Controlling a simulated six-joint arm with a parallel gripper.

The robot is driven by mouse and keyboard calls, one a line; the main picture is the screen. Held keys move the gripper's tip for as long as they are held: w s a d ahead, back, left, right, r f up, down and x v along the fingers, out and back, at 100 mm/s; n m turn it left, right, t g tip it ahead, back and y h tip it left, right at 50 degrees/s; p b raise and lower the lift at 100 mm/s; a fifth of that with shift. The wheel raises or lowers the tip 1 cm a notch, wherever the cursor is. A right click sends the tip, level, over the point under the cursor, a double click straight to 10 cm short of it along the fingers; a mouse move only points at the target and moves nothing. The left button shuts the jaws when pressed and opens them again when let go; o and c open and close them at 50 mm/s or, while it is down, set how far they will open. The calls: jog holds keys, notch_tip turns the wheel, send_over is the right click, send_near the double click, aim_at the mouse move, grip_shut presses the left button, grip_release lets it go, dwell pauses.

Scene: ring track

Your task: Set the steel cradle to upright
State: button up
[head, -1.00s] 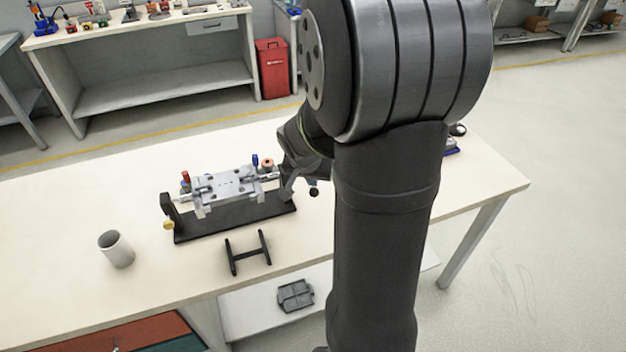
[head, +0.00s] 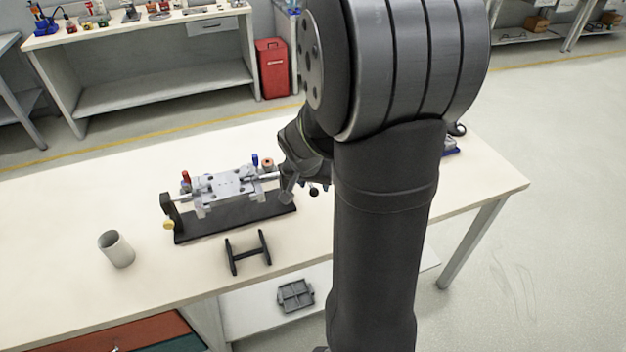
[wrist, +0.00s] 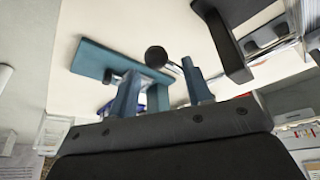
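The steel cradle (head: 228,184) is a silver plate with blocks, carried on a shaft above a black base (head: 235,223) on the table. Its plate looks roughly level, with its top face showing in the head view. My gripper (head: 288,196) is at the cradle's right end, partly hidden by my arm. A black ball knob (head: 313,191) shows just right of it. In the wrist view the gripper's fingers (wrist: 160,92) stand apart, and the black knob (wrist: 156,56) appears between and beyond them. I cannot tell whether the fingers touch anything.
A grey cup (head: 116,250) stands at the left. A black H-shaped stand (head: 248,253) lies in front of the base. A blue item (head: 450,151) is partly hidden behind my arm at the right. The table's left and far right are largely clear.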

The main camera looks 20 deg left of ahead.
jog(key=shift+w+a+r, duration=0.1)
jog(key=shift+a+r, duration=0.05)
jog(key=shift+r, duration=0.05)
jog(key=shift+r, duration=0.25)
jog(key=v, duration=1.6)
jog(key=shift+s+r, duration=0.3)
jog(key=shift+r, duration=0.05)
jog(key=shift+f, duration=0.1)
jog(key=x, duration=1.7)
jog(key=shift+w+f, duration=0.1)
jog(key=shift+w, duration=0.1)
jog(key=shift+s+r, duration=0.15)
jog(key=shift+r, duration=0.3)
jog(key=shift+f, duration=0.1)
